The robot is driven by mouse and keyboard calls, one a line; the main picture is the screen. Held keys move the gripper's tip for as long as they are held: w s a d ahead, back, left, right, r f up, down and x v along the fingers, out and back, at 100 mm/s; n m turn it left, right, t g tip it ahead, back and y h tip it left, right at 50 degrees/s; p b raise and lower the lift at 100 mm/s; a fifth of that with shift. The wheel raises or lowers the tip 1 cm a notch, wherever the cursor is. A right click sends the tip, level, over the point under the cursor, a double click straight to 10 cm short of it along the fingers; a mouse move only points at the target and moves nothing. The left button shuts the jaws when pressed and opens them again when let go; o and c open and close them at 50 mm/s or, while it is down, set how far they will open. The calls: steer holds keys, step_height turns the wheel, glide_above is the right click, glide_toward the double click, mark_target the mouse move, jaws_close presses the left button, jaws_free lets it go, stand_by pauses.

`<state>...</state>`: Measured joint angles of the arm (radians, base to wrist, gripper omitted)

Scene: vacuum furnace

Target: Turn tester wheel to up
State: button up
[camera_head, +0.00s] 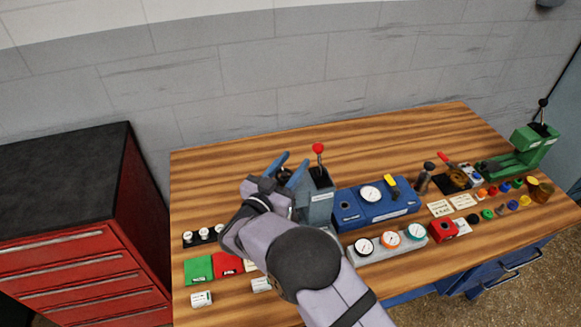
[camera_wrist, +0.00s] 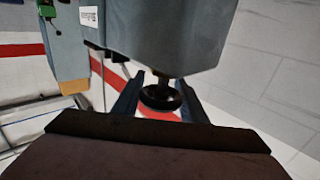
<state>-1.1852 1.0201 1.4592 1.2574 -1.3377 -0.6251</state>
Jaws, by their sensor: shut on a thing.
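The tester is a grey-blue box (camera_head: 316,207) with a red-ball lever (camera_head: 318,149) on top, standing at the middle of the bench. In the wrist view its grey body (camera_wrist: 165,45) fills the top, and a black round wheel (camera_wrist: 160,98) sits on a short shaft below it. My gripper (camera_head: 290,168) is at the left side of the tester. Its two blue fingers are on either side of the wheel, shut on it. In the head view the wheel is hidden behind my gripper and arm. I cannot tell which way the wheel is turned.
A blue gauge unit (camera_head: 375,207) stands close to the tester's right. A grey block with several dials (camera_head: 389,240) is in front of it. Green (camera_head: 198,269) and red boxes lie at the left. A green press (camera_head: 520,150) stands far right. The back left of the wooden bench (camera_head: 215,170) is clear.

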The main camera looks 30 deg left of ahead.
mark_target(279, 180)
stand_by(0.3)
steer(key=o, duration=1.1)
steer(key=shift+c, duration=0.2)
steer(key=shift+s+f+b, duration=0.1)
steer(key=shift+s+b, duration=0.25)
steer(key=shift+s, duration=0.3)
steer(key=shift+s+b, duration=1.2)
steer(key=shift+s, duration=1.85)
